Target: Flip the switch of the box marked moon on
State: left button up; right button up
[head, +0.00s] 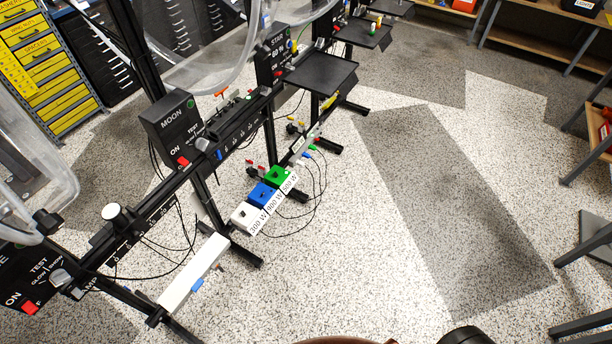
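The black box marked MOON (168,117) is mounted on a black stand at the left of the head view. It has a red switch (183,161) low on its face, beside the word ON. The switch is too small here to tell its position. A green spot and the word TEST are also on its face. Neither gripper can be made out in the head view. A dark rounded part at the bottom edge may be mine.
A similar box (28,280) with a red switch is at the lower left, and a box marked STAR (272,55) stands farther back. White, blue and green blocks (262,195) with cables sit by the stands. The speckled floor on the right is clear; shelves line the far right.

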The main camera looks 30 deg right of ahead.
aim_at(184, 162)
jog(key=k, duration=0.6)
jog(key=z, duration=0.65)
jog(key=i, duration=1.3)
